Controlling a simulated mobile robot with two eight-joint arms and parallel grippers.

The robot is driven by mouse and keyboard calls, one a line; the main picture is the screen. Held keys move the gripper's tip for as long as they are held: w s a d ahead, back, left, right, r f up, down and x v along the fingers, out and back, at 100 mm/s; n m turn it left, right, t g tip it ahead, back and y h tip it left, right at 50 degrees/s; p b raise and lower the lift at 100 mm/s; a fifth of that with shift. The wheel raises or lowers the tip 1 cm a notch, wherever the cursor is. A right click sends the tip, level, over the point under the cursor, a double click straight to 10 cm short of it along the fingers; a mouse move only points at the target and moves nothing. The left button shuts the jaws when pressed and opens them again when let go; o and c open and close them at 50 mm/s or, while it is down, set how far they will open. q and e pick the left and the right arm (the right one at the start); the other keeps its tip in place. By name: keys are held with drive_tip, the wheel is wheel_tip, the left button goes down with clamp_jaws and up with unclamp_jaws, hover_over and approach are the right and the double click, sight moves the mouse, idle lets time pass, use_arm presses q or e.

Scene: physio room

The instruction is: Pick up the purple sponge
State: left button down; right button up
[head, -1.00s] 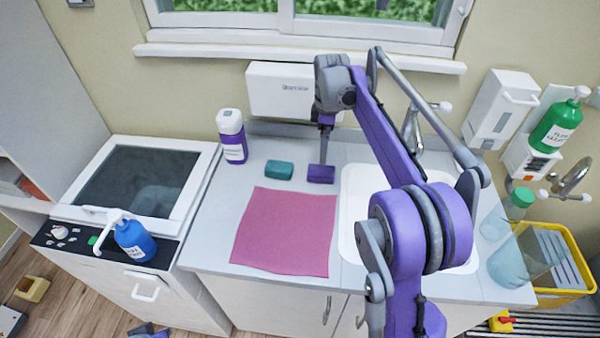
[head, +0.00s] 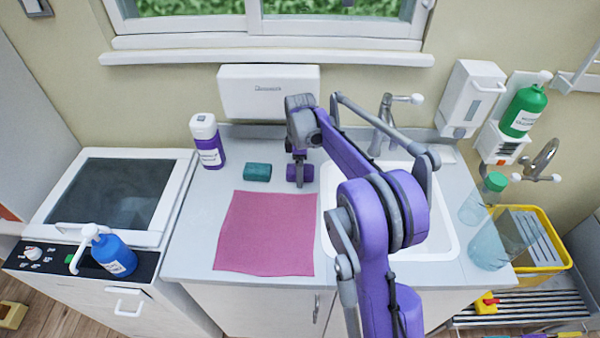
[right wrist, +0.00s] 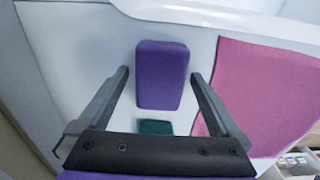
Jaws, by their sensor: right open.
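The purple sponge (head: 308,173) lies on the grey counter between the teal sponge and the sink. My right gripper (head: 299,183) is over it from above and hides its middle in the head view. In the right wrist view the purple sponge (right wrist: 162,75) shows between the two spread fingers of my right gripper (right wrist: 160,78), with a gap on each side. The right gripper is open and holds nothing. My left gripper is not in view.
A teal sponge (head: 257,172) lies just left of the purple one. A pink cloth (head: 265,233) lies in front. A white bottle with a purple label (head: 208,142) stands at the back left. The sink (head: 440,235) and tap (head: 385,125) are to the right.

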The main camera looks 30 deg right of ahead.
drive_tip(key=c, duration=1.4)
wheel_tip(320, 180, up, 10)
drive_tip(key=o, duration=0.7)
drive_tip(key=c, duration=0.5)
drive_tip(key=shift+a, duration=0.1)
